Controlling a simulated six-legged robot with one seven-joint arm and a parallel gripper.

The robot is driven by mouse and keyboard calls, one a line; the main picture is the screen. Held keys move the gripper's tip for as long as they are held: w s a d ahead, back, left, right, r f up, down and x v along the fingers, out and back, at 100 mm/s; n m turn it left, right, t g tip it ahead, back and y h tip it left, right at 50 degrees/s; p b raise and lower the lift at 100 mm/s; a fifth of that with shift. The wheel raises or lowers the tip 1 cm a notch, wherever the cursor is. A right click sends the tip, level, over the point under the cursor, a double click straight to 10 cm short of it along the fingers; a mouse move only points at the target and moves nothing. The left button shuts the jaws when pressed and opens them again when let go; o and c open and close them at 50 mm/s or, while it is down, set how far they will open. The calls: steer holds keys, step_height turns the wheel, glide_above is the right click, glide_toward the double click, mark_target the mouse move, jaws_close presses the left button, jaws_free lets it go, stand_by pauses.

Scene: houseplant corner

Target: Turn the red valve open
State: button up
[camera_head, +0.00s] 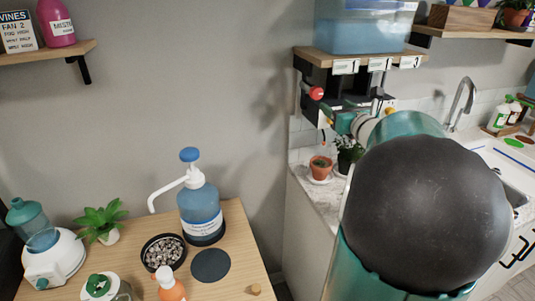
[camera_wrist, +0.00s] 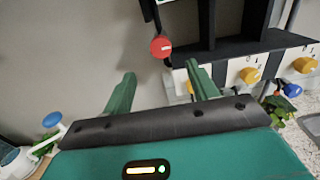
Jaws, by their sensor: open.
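The red valve (camera_head: 316,93) is a round red knob at the left end of the dark rack under the water-tank shelf. In the wrist view the red valve (camera_wrist: 161,47) shows a short white mark on its face. My gripper (camera_wrist: 162,86) is open and empty, its two green fingers apart. In that picture the knob appears above the gap between the fingertips, with no visible contact. In the head view my gripper is partly hidden by my own arm, just below and right of the knob.
Yellow knobs (camera_wrist: 250,75) and a blue knob (camera_wrist: 292,90) are right of the red valve. A blue tank (camera_head: 362,27) stands on the shelf above. Potted plants (camera_head: 320,167) stand on the counter below. A pump bottle (camera_head: 199,208) stands on the wooden table at left.

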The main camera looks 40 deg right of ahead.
steer(key=a+f+m+g, duration=0.2)
steer(key=a+m+g, duration=0.1)
steer(key=a+m, duration=0.8)
steer(key=s+a+f+m+g, duration=0.1)
steer(key=a+f+m+g, duration=0.1)
steer(key=a+m, duration=1)
steer(key=shift+s+a+f+m+g, duration=0.25)
steer(key=shift+s+a+m+g, duration=0.05)
steer(key=shift+a+g, duration=0.55)
steer(key=shift+s+a, duration=0.1)
steer(key=shift+s, duration=0.05)
